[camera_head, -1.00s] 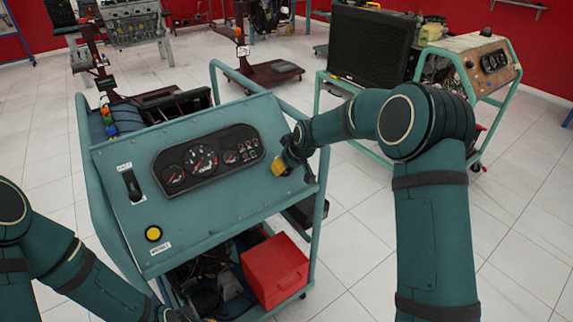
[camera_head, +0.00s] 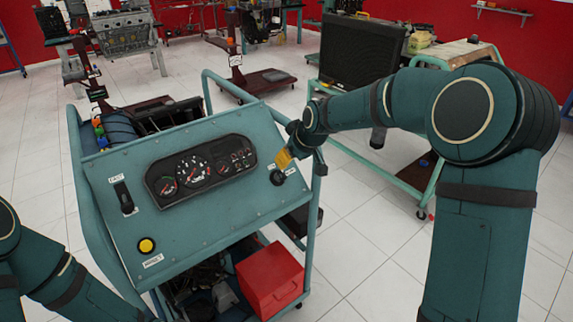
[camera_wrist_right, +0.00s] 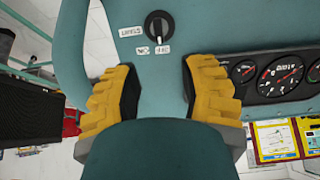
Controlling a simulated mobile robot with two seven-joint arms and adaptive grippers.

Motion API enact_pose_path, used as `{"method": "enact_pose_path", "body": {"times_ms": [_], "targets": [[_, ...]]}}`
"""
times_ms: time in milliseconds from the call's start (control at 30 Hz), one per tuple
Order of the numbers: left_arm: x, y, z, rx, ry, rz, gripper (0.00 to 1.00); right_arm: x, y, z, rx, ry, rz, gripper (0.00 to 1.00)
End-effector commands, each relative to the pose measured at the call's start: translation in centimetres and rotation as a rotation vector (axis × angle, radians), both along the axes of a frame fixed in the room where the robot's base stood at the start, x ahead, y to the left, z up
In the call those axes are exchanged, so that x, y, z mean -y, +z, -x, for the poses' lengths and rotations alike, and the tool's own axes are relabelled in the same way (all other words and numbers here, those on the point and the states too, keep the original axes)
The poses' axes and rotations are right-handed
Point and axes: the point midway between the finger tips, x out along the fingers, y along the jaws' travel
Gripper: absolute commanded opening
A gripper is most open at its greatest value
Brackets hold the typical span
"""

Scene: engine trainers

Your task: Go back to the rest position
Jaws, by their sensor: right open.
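The teal engine trainer panel (camera_head: 215,205) stands in front of me in the head view. Its dark rotary knob (camera_head: 277,177) is at the panel's right side. My right gripper (camera_head: 285,160), with yellow fingers, is close to the knob. In the right wrist view my right gripper (camera_wrist_right: 160,90) is open, its two fingers wide apart with nothing between them. The knob (camera_wrist_right: 160,27) shows beyond the fingertips there, apart from them. My left arm (camera_head: 60,275) enters at the lower left of the head view; its gripper is out of the picture.
The trainer's tubular frame (camera_head: 316,215) rises beside my right gripper. A red box (camera_head: 269,278) sits on its lower shelf. A second trainer with a black radiator (camera_head: 361,50) stands behind my right arm. White tiled floor (camera_head: 365,255) is open to the right.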

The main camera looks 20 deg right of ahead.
Motion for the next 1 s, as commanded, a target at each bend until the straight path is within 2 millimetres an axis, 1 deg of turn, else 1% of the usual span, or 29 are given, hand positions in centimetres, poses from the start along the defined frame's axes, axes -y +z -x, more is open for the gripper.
{"method": "enact_pose_path", "body": {"times_ms": [133, 533, 600, 667, 767, 867, 900, 967, 1000], "targets": [[0.0, 0.0, 0.0, 0.000, 0.000, 0.000, 0.00, 0.1, 0.7, 0.5, -0.001, 0.001, 0.000, 0.41], [0.0, 0.0, 0.0, 0.000, 0.000, 0.000, 0.00, 0.1, 0.8, 0.5, -0.001, 0.001, 0.000, 0.41], [0.0, 0.0, 0.0, 0.000, 0.000, 0.000, 0.00, 0.1, 0.6, 0.6, -0.004, 0.000, -0.001, 0.41], [0.0, 0.0, 0.0, 0.000, 0.000, 0.000, 0.00, -0.1, -0.1, 0.8, -0.012, -0.002, -0.007, 0.41], [0.0, 0.0, 0.0, 0.000, 0.000, 0.000, 0.00, -1.2, -3.2, 1.7, -0.045, -0.015, -0.032, 0.41], [0.0, 0.0, 0.0, 0.000, 0.000, 0.000, 0.00, -2.9, -8.3, 3.8, -0.103, -0.046, -0.078, 0.41], [0.0, 0.0, 0.0, 0.000, 0.000, 0.000, 0.00, -3.7, -10.7, 5.1, -0.130, -0.064, -0.100, 0.41], [0.0, 0.0, 0.0, 0.000, 0.000, 0.000, 0.00, -5.0, -14.1, 7.2, -0.173, -0.093, -0.133, 0.41], [0.0, 0.0, 0.0, 0.000, 0.000, 0.000, 0.00, -5.8, -16.2, 8.9, -0.203, -0.115, -0.155, 0.41]]}}
